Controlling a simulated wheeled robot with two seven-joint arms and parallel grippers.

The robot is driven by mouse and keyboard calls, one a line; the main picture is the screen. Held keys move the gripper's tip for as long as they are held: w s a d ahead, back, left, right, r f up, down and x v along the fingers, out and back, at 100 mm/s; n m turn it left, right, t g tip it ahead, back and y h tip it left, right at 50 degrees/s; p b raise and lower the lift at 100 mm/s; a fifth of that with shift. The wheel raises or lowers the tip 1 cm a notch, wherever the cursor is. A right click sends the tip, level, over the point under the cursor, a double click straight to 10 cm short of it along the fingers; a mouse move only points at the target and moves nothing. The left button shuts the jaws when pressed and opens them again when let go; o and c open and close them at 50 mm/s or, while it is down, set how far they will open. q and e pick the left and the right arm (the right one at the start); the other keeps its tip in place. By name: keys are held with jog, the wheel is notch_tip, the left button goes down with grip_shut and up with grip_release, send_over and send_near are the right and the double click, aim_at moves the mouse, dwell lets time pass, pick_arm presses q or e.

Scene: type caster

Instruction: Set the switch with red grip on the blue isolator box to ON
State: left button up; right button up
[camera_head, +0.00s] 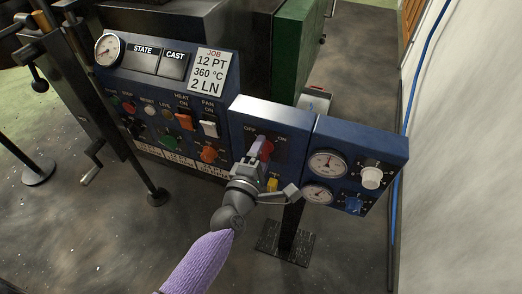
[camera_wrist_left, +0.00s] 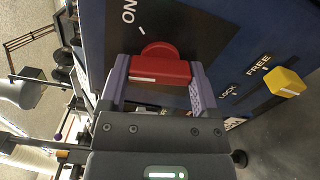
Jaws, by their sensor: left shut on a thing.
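The blue isolator box (camera_head: 262,112) stands mid-panel in the head view, with OFF at the left and ON at the right above its switch. The switch's red grip (camera_head: 267,149) is partly hidden by my left gripper (camera_head: 259,152). In the left wrist view the red grip (camera_wrist_left: 160,71) lies between the two purple fingers of my left gripper (camera_wrist_left: 158,82), which is shut on it. The ON label and a white tick show past the grip's round red hub there. I cannot tell the switch's exact angle. My right gripper is not in view.
A yellow knob (camera_head: 272,184) sits below the switch; the wrist view shows it (camera_wrist_left: 286,82) beside LOCK and FREE. A gauge panel (camera_head: 352,148) with a white knob (camera_head: 372,177) adjoins at right. A panel of buttons and switches (camera_head: 170,105) adjoins at left.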

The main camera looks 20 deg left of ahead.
pick_arm(q)
jog(key=m+p, duration=0.1)
jog(key=m, duration=0.2)
jog(key=shift+r, duration=0.1)
jog(key=m+p, duration=0.1)
jog(key=m, duration=0.1)
jog(key=shift+m, duration=0.3)
jog(key=m+p, duration=0.1)
jog(key=m, duration=0.2)
jog(key=shift+m+p, duration=0.45)
jog(key=shift+m, duration=0.75)
